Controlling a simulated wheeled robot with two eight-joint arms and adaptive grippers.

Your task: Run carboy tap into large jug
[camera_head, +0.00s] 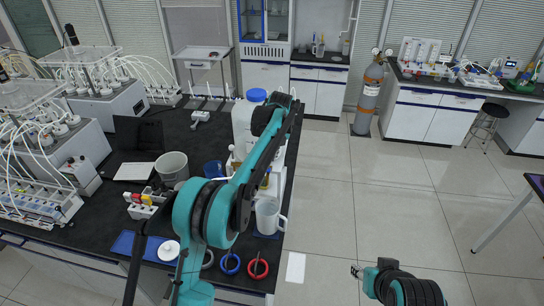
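The white carboy (241,125) with a blue cap (256,95) stands upright near the right edge of the black bench, partly behind my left arm. Its tap is hidden. The large jug (267,216), pale and translucent with a handle on its right, stands upright on a blue mat at the bench's right edge, nearer than the carboy. My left arm crosses in front of the carboy; I cannot make out its fingers or whether they hold anything. My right gripper (357,271) is low at the bottom right, over the floor, away from the bench; its finger opening is too small to tell.
A grey bucket (172,167), a blue cup (213,169) and a bottle rack (143,207) stand left of my arm. Blue (230,264) and red (258,266) rings lie at the front edge. Tubed reactors (50,145) fill the left.

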